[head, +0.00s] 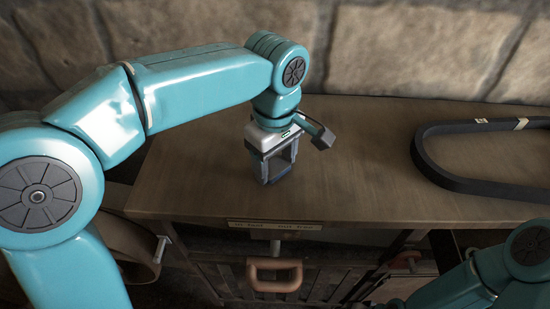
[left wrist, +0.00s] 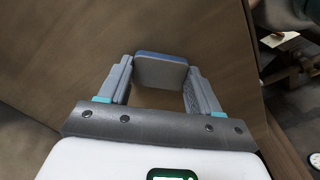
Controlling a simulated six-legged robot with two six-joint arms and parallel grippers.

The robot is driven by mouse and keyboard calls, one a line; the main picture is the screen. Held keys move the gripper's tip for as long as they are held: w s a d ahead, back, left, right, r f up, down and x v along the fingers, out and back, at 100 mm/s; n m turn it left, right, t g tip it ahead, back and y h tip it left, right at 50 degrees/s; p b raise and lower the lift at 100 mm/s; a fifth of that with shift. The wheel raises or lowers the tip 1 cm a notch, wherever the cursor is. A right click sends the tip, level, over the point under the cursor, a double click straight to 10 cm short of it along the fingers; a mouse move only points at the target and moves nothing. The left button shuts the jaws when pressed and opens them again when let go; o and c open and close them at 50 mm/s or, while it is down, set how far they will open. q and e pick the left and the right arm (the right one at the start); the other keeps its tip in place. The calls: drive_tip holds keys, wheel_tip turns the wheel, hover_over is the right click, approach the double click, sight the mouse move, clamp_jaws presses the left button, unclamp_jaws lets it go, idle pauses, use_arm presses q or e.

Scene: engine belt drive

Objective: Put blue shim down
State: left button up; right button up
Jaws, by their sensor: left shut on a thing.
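My left gripper (head: 277,178) points down over the left part of the wooden bench top, near its front edge. It is shut on the blue shim (left wrist: 160,71), a small flat block with a pale grey-blue face and a bluer far edge. In the left wrist view, the shim sits between the two fingertips of the left gripper (left wrist: 160,76). In the head view, the shim is mostly hidden by the fingers, low between their tips. I cannot tell whether the shim touches the bench top. My right gripper is outside the frames; only part of the right arm shows.
A black belt (head: 455,184) with pale tags lies on the right of the bench top (head: 355,165). The bench top between the left gripper and the belt is clear. A stone wall stands behind. Below the front edge are a label strip and a reddish handle (head: 275,287).

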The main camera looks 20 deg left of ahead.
sight(275, 166)
use_arm(q)
drive_tip(key=o, duration=1.1)
drive_tip(key=shift+w+f, duration=0.1)
drive_tip(key=shift+o, duration=0.7)
drive_tip(key=shift+w+a, duration=0.1)
drive_tip(key=shift+r+p, duration=0.3)
drive_tip(key=shift+r, duration=0.2)
wheel_tip(275, 166, up, 12)
drive_tip(key=p, duration=0.2)
drive_tip(key=shift+f, duration=0.25)
